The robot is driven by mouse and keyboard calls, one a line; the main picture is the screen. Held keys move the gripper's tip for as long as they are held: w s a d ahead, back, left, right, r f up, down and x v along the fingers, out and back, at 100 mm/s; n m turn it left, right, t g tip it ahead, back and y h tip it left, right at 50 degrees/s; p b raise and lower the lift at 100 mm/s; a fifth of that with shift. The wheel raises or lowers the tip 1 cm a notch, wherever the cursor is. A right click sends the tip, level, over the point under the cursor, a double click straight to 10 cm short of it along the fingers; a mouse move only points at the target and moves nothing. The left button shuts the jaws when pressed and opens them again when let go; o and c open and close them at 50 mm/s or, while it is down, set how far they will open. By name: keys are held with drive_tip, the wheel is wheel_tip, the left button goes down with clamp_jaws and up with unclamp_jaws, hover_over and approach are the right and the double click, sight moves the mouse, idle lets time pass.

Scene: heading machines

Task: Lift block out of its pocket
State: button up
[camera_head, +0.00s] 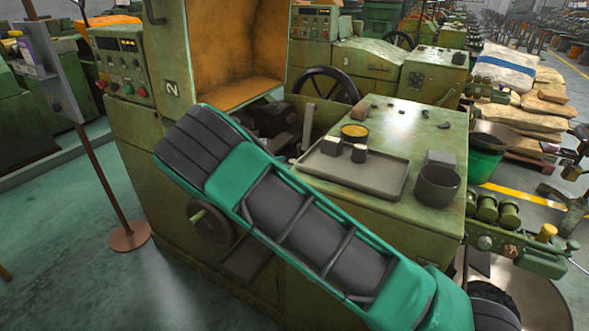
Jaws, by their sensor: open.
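Two small dark blocks with pale tops, a left one (332,146) and a right one (359,153), stand at the back part of a shallow grey tray (365,184). The tray lies on the green machine's flat top (400,122). A larger grey block-like piece (440,159) is on the same top, right of the tray. I cannot tell which of these is the task's block, and no pocket can be made out. My gripper does not show.
A dark round cup (437,186) stands at the top's right front. A yellow-filled dish (355,131) is behind the blocks. A black handwheel (326,92) rises left of the top. A pole stand (129,236) is on the left floor. Sacks (505,68) lie at right.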

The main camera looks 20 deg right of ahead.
drive_tip(key=shift+w+d+f, duration=0.15)
drive_tip(key=shift+w+d, duration=0.1)
drive_tip(key=c, duration=1.4)
clamp_jaws()
drive_tip(key=shift+r, duration=0.2)
